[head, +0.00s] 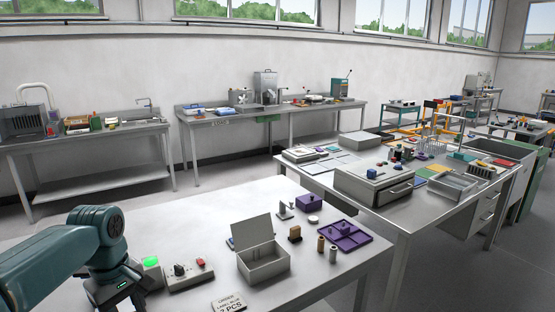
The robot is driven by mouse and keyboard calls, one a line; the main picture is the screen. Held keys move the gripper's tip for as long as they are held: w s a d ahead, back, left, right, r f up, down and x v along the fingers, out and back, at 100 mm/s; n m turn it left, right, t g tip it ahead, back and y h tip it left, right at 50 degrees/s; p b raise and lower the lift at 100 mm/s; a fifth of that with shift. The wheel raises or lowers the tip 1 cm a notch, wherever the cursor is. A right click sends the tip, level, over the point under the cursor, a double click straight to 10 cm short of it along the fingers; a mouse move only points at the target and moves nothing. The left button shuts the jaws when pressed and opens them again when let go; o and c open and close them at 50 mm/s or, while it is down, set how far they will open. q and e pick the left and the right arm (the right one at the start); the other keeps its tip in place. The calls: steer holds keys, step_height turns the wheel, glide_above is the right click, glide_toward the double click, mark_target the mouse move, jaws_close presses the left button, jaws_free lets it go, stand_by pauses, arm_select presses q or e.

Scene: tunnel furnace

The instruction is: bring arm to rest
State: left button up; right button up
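My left arm, teal and dark, comes in from the lower left above the white table (350,262). Its end with my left gripper (122,286) points down over the table's left part, beside a small control box (188,272). The gripper's fingers cannot be made out, so whether it is open or shut does not show. Nothing held can be seen. My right gripper is not in view.
The control box has a dark knob and a red button; a green-lit button box (151,268) is close to my arm. An open grey box (262,256), a purple tray (344,236), a purple lidded box (309,202) and a label sign (229,302) stand further right. The table's back left is clear.

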arm_select(q)
steer(key=s+d+f+m+h, duration=0.15)
steer(key=d+f, duration=0.25)
steer(key=f, duration=0.5)
steer(key=s+d+f+m, duration=0.1)
steer(key=d+f+m, duration=0.15)
steer(key=f, duration=0.55)
steer(key=s+d+f+m+h, duration=0.1)
steer(key=d+f+m, duration=0.1)
steer(key=d+f, duration=0.5)
steer(key=s+d+f+m, duration=0.1)
steer(key=s+d+f, duration=0.1)
steer(key=s+f, duration=0.4)
steer(key=s+d+f+m+h, duration=0.1)
steer(key=s+f, duration=0.5)
steer(key=s, duration=0.6)
steer(key=shift+d+f+m, duration=0.2)
steer(key=shift+d+m, duration=0.2)
steer(key=shift+m, duration=0.2)
